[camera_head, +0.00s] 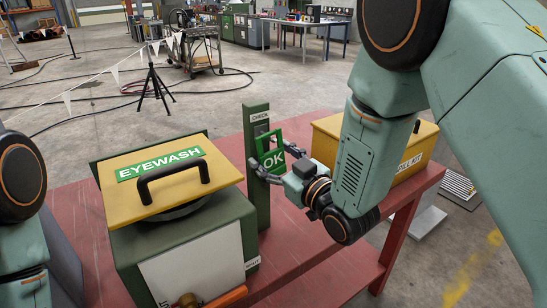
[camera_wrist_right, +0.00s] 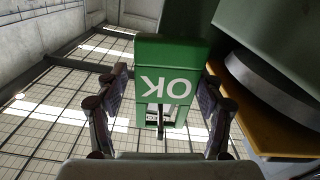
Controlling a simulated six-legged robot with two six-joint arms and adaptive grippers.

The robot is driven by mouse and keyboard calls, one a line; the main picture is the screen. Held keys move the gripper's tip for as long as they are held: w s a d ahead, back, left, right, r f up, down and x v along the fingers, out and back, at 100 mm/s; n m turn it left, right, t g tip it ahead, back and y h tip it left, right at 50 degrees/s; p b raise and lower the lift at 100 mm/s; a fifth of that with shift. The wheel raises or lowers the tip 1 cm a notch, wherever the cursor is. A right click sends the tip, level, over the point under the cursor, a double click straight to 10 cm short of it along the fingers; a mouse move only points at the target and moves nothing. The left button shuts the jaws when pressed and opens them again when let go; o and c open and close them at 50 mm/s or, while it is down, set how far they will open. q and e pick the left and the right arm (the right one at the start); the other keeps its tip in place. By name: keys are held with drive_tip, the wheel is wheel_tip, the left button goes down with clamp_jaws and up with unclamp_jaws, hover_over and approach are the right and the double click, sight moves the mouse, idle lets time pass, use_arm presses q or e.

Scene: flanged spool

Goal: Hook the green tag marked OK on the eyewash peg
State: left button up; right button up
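The green tag marked OK (camera_head: 272,158) is upright in front of a dark green post (camera_head: 257,190) beside the eyewash unit. In the right wrist view the tag (camera_wrist_right: 165,85) appears upside down, with a slot near its lower end. My right gripper (camera_head: 279,163) is at the tag, its two fingers spread on either side. In the wrist view a gap shows beside the left finger, and the right finger is close to the tag's edge. I cannot tell whether a peg passes through the slot. My left gripper is not in view.
The green eyewash box (camera_head: 190,245) with a yellow handled lid (camera_head: 130,190) stands left of the post. A yellow kit box (camera_head: 325,138) is behind my right arm. Both stand on a red table (camera_head: 315,283). The table's front right is clear.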

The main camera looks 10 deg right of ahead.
drive_tip(key=shift+o, duration=0.9)
drive_tip(key=shift+s, duration=0.1)
